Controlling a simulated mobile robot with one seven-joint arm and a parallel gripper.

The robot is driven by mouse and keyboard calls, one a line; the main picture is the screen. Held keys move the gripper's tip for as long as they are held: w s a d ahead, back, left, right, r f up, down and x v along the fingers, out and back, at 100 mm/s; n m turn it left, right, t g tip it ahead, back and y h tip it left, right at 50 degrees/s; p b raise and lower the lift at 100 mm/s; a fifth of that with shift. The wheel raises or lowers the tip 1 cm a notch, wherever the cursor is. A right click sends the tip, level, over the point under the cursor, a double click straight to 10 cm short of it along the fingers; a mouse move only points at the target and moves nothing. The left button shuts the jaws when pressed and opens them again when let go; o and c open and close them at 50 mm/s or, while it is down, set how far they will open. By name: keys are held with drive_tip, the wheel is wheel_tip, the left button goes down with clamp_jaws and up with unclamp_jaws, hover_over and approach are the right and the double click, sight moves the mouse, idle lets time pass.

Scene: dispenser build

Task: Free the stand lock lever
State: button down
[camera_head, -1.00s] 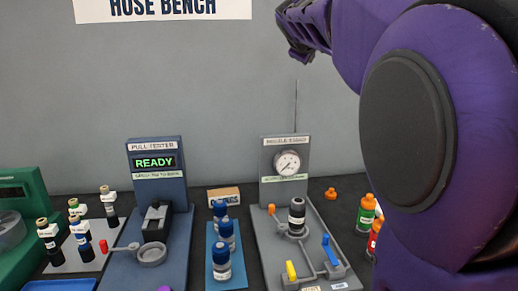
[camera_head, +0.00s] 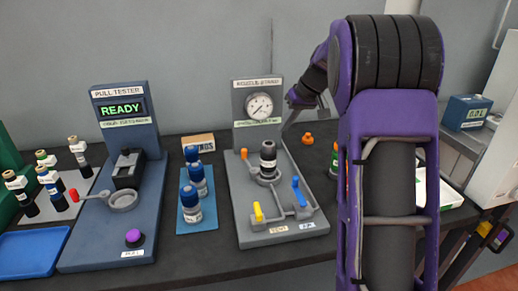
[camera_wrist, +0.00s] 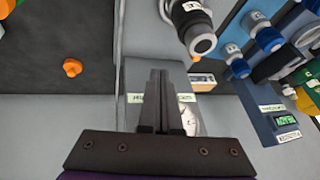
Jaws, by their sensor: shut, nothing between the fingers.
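The grey stand (camera_head: 283,222) carries a pressure gauge (camera_head: 259,106) on its back panel and a dark bottle-like fitting (camera_head: 268,158) upright in its clamp. It has an orange lever (camera_head: 244,154) at the back left, a yellow lever (camera_head: 258,212) at the front left and a blue lever (camera_head: 298,190) at the right. I cannot tell which is the lock lever. My gripper (camera_head: 300,101) is right of the gauge panel, above the bench and apart from the levers. In the wrist view its fingers (camera_wrist: 161,98) are shut and empty, with the fitting (camera_wrist: 195,30) beyond.
An orange cap (camera_head: 307,139) lies right of the stand. Blue-capped bottles (camera_head: 191,204) stand on a blue mat at its left, beside the pull tester (camera_head: 115,225). A blue tray (camera_head: 38,252) sits at the front left.

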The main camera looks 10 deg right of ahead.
drive_tip(key=shift+d+f+m+y, duration=0.25)
drive_tip(key=shift+f+m+y, duration=0.25)
drive_tip(key=shift+f+y, duration=0.55)
drive_tip(key=shift+r, duration=0.2)
drive_tip(key=b+x, duration=0.1)
drive_tip(key=x, duration=0.8)
drive_tip(key=shift+a+f, duration=0.25)
drive_tip(key=a, duration=0.4)
drive_tip(key=shift+w+f, duration=0.1)
drive_tip(key=shift+w, duration=0.1)
drive_tip(key=shift+a, duration=0.1)
